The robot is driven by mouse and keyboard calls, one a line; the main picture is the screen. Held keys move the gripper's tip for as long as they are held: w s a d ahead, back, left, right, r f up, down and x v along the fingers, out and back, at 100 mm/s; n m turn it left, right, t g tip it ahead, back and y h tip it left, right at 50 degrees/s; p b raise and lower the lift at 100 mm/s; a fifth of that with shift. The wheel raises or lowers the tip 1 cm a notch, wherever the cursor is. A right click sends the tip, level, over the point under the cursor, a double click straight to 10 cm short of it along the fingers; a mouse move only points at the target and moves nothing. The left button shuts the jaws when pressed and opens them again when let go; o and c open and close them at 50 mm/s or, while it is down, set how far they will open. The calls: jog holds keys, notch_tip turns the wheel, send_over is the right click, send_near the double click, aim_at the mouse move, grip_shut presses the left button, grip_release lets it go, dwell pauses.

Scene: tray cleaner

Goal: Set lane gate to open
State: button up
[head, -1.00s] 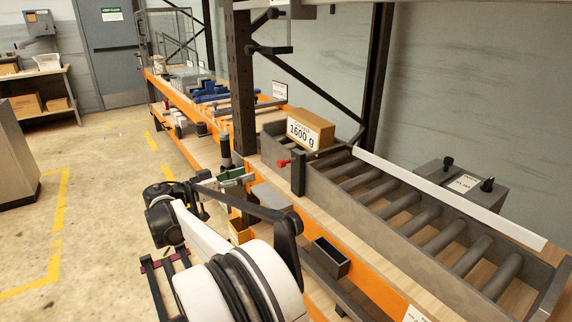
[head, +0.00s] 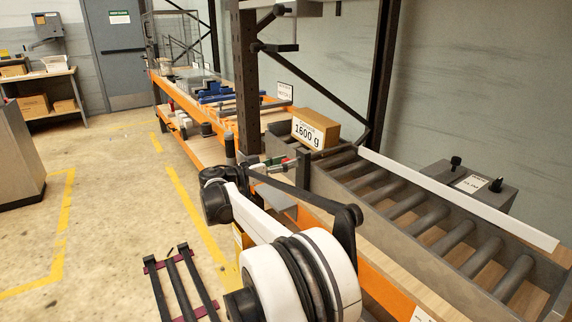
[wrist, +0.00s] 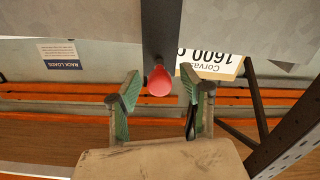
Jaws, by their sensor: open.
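The lane gate is a dark upright post (head: 303,167) at the far end of the roller lane (head: 405,208), with a red knob (wrist: 159,81) on its side. In the wrist view the gate's dark bar (wrist: 160,35) runs up from the knob. My gripper (head: 276,162) is open beside the gate in the head view. In the wrist view its two green-padded fingers stand left and right of the knob, with gaps on both sides. I cannot tell whether the knob is fully between the fingertips in depth. My arm partly hides the gripper in the head view.
A cardboard box marked 1600 g (head: 316,129) stands just behind the gate. A dark rack upright (head: 246,90) rises left of it. A grey control box (head: 476,187) with black knobs stands beyond the lane.

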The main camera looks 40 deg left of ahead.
jog(key=shift+w, duration=0.15)
jog(key=shift+c, duration=0.5)
grip_shut()
jog(key=shift+d, duration=0.1)
